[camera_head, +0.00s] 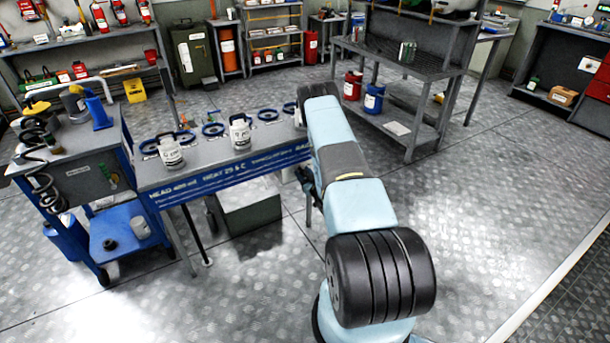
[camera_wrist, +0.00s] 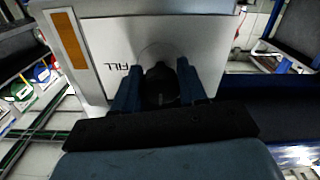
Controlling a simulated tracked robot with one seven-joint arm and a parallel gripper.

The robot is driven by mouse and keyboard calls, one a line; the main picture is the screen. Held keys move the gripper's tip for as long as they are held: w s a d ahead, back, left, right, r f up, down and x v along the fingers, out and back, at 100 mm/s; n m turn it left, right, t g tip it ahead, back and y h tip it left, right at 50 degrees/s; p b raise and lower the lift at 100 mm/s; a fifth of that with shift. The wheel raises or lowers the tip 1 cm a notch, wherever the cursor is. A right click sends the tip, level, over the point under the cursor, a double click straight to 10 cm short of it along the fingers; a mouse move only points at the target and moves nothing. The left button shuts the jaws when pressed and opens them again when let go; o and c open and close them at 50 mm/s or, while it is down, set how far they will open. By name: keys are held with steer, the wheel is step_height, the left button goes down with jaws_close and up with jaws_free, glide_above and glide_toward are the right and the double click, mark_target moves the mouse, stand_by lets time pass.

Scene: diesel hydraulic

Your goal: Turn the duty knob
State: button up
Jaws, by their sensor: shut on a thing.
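A dark round knob (camera_wrist: 159,84) sits on a pale grey panel (camera_wrist: 95,45), with the word FILL printed upside down beside it. No label reading duty shows. My gripper (camera_wrist: 158,70) has its two blue fingers on either side of the knob and is shut on it. The fingers and the dark palm hide part of the knob, so its pointer position cannot be read. In the head view my arm reaches over the right end of the workbench, and I cannot make out the knob or the fingertips there.
The grey workbench (camera_head: 205,174) carries white canisters (camera_head: 170,151) and several blue rings. A blue tool cart (camera_head: 128,232) stands at its left. A shelving unit (camera_head: 430,80) stands behind my arm. The floor at the right (camera_head: 510,180) is clear.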

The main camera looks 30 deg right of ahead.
steer(key=shift+n, duration=0.3)
steer(key=o, duration=1)
steer(key=shift+s, duration=0.1)
steer(key=s, duration=1.3)
steer(key=shift+s+d+f, duration=0.1)
steer(key=shift+s+d, duration=0.1)
steer(key=shift+s, duration=0.1)
